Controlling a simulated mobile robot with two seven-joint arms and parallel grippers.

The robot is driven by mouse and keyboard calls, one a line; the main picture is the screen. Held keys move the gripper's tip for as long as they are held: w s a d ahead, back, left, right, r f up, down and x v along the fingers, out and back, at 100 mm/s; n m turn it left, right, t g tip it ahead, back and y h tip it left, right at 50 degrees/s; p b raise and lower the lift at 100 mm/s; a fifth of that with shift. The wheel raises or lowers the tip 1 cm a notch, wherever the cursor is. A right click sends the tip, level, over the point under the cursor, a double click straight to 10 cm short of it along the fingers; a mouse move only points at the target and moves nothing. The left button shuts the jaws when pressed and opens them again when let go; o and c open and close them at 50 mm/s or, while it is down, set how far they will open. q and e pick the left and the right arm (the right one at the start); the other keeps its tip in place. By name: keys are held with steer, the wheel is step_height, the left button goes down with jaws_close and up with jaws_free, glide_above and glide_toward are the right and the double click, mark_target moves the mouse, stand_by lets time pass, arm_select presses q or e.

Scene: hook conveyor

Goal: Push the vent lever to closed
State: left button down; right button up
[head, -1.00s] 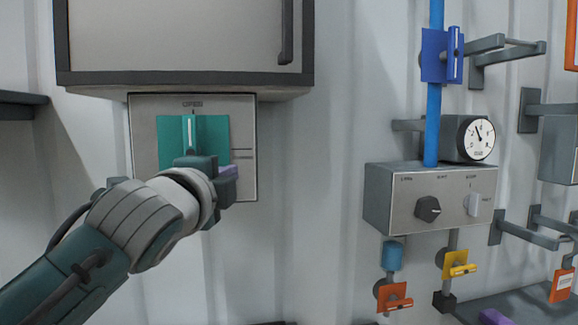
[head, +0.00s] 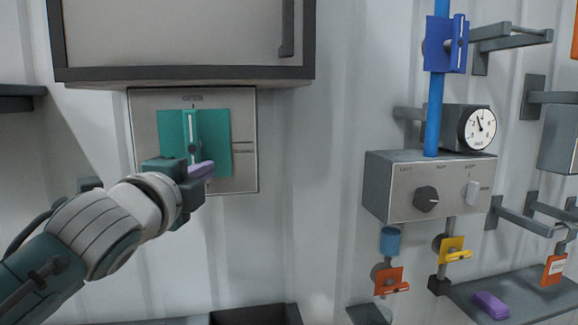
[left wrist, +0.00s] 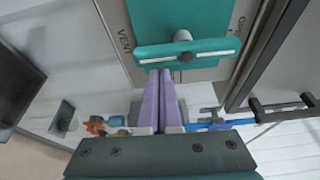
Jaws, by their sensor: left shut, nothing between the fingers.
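The vent lever (head: 191,135) is a teal bar with a white line, upright on a teal square plate (head: 218,130). The plate sits on a grey panel (head: 145,120) marked OPEN at the top, and the lever points up at that word. In the left wrist view the lever (left wrist: 215,49) lies across the top of the picture, with VENT lettering beside it. My left gripper (head: 208,167) has purple fingers, shut and empty, in front of the plate's lower part. In the left wrist view its fingertips (left wrist: 162,74) are close to the lever bar; contact cannot be told. My right gripper is not in view.
A grey cabinet (head: 180,75) with a dark frame hangs just above the panel. To the right are a control box (head: 400,200) with a knob, a blue pipe (head: 434,115), a gauge (head: 480,128) and hooks with tags. A purple block (head: 490,304) lies on a shelf at lower right.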

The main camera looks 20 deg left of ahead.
arm_select(q)
steer(key=shift+s+a+m+g+p, duration=0.1)
steer(key=shift+a+m+g+p, duration=0.15)
steer(key=shift+m+p, duration=0.6)
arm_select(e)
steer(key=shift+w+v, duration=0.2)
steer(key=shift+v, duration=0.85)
